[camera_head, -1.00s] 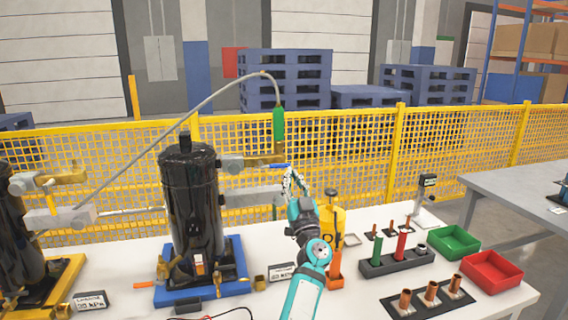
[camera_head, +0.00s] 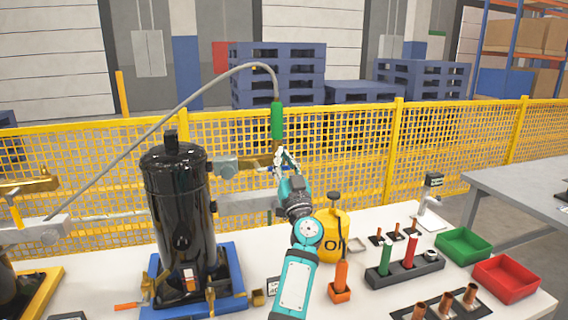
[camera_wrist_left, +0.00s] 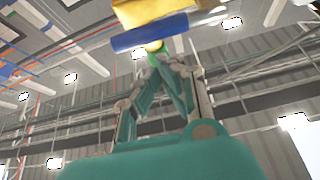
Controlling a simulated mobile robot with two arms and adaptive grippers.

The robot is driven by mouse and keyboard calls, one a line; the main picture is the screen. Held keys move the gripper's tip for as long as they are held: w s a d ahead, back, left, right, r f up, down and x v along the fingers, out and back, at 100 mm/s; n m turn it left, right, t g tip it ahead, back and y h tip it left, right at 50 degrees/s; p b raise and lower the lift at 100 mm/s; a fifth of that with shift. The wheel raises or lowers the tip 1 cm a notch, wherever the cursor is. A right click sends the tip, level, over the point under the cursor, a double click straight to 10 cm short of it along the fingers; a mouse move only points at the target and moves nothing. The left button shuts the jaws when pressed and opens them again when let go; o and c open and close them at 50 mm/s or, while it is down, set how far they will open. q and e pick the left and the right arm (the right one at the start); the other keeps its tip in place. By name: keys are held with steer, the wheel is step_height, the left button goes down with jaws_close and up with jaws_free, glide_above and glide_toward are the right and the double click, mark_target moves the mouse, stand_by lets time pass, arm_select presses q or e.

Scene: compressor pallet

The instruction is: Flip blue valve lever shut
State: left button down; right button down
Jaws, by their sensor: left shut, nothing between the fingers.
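The blue valve lever (camera_wrist_left: 150,32) shows in the left wrist view as a blue bar just beyond my left fingertips, beside a brass part (camera_wrist_left: 150,10). In the head view my left gripper hides the lever. There, the brass valve (camera_head: 254,163) sits at the upper right of the black compressor (camera_head: 178,215), below a green hose fitting (camera_head: 277,120). My left gripper (camera_head: 286,158) is at the right end of this valve, and also shows in the left wrist view (camera_wrist_left: 172,62). Its fingers are shut and empty. I cannot tell whether they touch the lever. My right gripper is out of view.
A grey hose (camera_head: 190,98) arches from the green fitting to the left. A yellow bottle (camera_head: 334,232), a dark rack (camera_head: 404,267), a green bin (camera_head: 463,243) and a red bin (camera_head: 507,279) stand on the white table at right. A yellow mesh fence (camera_head: 350,155) stands behind.

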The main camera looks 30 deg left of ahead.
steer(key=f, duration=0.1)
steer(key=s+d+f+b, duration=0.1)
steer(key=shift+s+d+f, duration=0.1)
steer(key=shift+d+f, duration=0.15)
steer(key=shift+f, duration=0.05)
